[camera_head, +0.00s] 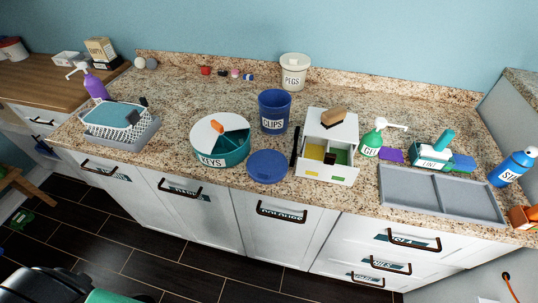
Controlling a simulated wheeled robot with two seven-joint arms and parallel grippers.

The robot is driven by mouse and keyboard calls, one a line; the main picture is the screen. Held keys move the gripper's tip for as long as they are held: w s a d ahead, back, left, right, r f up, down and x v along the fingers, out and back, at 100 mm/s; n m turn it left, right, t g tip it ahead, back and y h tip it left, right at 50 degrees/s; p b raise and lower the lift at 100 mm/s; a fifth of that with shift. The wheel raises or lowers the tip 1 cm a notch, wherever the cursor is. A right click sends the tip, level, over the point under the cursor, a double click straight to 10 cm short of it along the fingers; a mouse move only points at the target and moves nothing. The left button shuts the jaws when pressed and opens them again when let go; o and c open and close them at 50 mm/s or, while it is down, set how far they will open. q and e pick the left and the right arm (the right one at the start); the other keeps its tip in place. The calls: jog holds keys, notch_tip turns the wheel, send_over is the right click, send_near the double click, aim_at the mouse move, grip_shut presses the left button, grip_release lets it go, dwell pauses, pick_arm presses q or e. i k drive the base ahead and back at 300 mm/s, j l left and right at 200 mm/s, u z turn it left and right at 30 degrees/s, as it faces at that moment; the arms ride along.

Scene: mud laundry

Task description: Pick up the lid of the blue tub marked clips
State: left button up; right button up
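The blue tub (274,103) marked "CLIPS" stands upright near the middle of the granite counter, with its top open. A round blue lid (268,167) lies flat on the counter in front of the tub, apart from it, close to the counter's front edge. Neither of my grippers can be seen in the head view.
The round teal "KEYS" container (233,156) stands just left of the lid. A white drawer box (346,133) stands close on its right. A white "PEGS" tub (294,60) is behind. A grey tray (432,191) lies at right. Bare counter (175,100) shows at back left.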

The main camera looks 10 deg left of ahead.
aim_at(265, 166)
jog(key=k+j+z, duration=0.1)
jog(key=j+z, duration=0.2)
jog(key=j, duration=0.15)
jog(key=k+j+z, duration=0.25)
jog(key=j, duration=0.15)
jog(key=k+j+z, duration=0.15)
jog(key=j+z, duration=0.15)
jog(key=k+j+z, duration=0.25)
jog(key=j, duration=0.15)
